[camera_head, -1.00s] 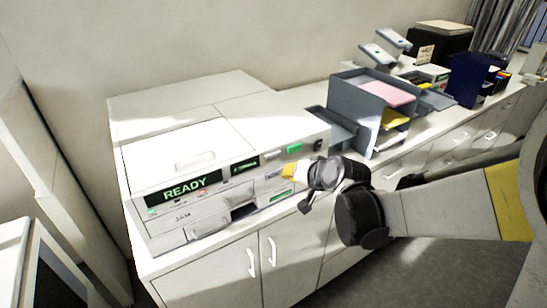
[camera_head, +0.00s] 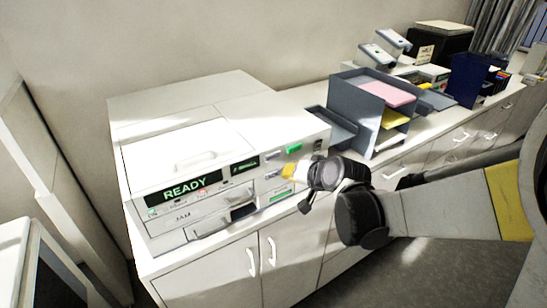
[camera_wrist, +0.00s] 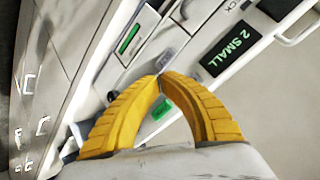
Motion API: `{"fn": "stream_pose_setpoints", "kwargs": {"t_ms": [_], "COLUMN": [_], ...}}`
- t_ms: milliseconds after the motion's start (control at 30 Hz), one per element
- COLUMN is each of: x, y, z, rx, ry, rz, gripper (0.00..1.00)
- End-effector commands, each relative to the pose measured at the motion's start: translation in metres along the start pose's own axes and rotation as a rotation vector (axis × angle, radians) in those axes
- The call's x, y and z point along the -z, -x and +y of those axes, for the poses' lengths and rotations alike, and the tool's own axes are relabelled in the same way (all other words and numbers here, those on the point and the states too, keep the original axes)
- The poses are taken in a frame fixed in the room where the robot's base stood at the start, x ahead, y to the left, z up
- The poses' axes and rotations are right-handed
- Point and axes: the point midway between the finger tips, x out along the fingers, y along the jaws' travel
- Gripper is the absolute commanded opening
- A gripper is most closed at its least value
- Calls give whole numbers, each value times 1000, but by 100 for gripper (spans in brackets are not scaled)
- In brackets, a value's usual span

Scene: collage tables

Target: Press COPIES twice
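A white copier (camera_head: 170,150) stands on the white cabinet, its front display (camera_head: 183,189) reading READY. A smaller dark display (camera_head: 245,166) reads "2 SMALL" in the wrist view (camera_wrist: 230,47). Beside it are small grey buttons (camera_head: 270,174) and a green button (camera_head: 294,149), also in the wrist view (camera_wrist: 162,109). No COPIES label is legible. My gripper (camera_head: 286,171) is at the copier's front, right of the lower grey button. In the wrist view its yellow fingers (camera_wrist: 160,77) are shut, tips together, with a grey button (camera_wrist: 168,55) just beyond. Contact cannot be told.
A dark paper organizer (camera_head: 366,113) with pink and yellow paper stands right of the copier. A green strip (camera_head: 281,197) and a slot (camera_head: 243,211) lie low on the copier front. Cabinet handles (camera_head: 272,250) are below. Grey floor is open in front.

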Motion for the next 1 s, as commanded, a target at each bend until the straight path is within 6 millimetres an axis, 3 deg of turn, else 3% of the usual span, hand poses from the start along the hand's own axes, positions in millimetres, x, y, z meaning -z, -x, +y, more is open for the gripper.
{"fn": "stream_pose_setpoints", "kwargs": {"t_ms": [200,533,1000], "x": [0,-13,-14], "y": [2,31,27], "z": [0,14,14], "rx": [0,0,1], "ry": [0,-1,0], "rz": [0,0,-1], "gripper": [0,0,0]}}
